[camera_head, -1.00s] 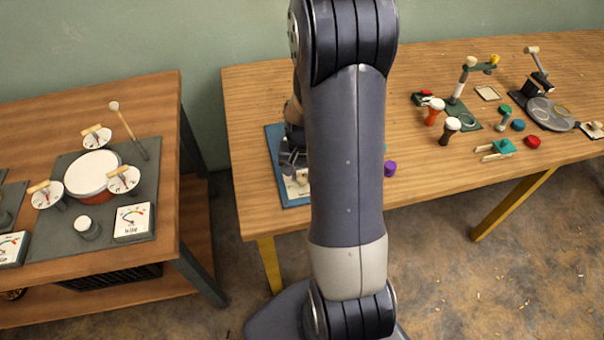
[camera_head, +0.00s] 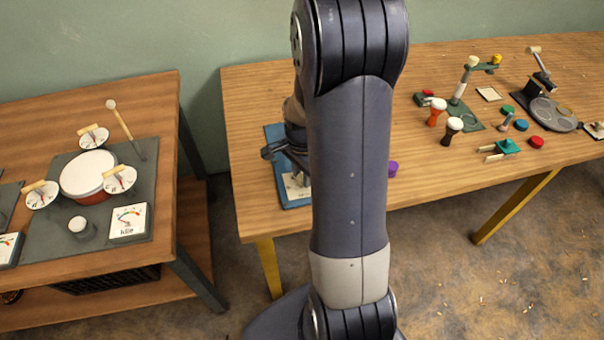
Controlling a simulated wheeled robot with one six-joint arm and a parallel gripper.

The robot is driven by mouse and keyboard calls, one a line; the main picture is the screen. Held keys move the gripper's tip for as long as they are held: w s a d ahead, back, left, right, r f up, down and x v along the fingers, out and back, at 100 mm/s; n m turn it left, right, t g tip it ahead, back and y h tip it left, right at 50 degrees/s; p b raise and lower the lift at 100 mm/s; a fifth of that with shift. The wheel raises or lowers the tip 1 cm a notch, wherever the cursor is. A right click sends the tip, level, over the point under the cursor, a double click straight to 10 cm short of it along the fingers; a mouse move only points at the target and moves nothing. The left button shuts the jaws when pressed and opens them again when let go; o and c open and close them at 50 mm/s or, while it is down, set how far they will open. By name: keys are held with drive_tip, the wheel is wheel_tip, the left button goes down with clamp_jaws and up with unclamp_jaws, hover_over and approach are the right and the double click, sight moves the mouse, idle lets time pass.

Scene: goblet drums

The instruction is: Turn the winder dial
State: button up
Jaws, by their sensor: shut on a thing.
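My gripper (camera_head: 284,153) is at the blue board (camera_head: 273,133) near the left end of the right-hand table, partly hidden behind my own arm. One dark part of it sticks out to the left. It is shut on a small pale knob-like piece (camera_head: 301,179), which I take to be the winder dial; its shape and the contact are mostly hidden. A white card (camera_head: 294,190) with faint marks lies on the board just below the gripper.
My arm crosses the middle of the view and hides part of the table. A purple piece (camera_head: 393,169) lies just right of it. Small goblet drums (camera_head: 436,112) and tools stand farther right. A left bench (camera_head: 150,100) holds a white-topped drum (camera_head: 88,174) and gauges.

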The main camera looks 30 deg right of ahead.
sight(302, 177)
drive_tip(key=shift+m, duration=0.4)
drive_tip(key=o, duration=1)
drive_tip(key=shift+c, duration=0.2)
wheel_tip(302, 177, up, 11)
drive_tip(key=shift+f, duration=0.1)
wheel_tip(302, 177, down, 11)
drive_tip(key=shift+r, duration=0.15)
idle(0.4)
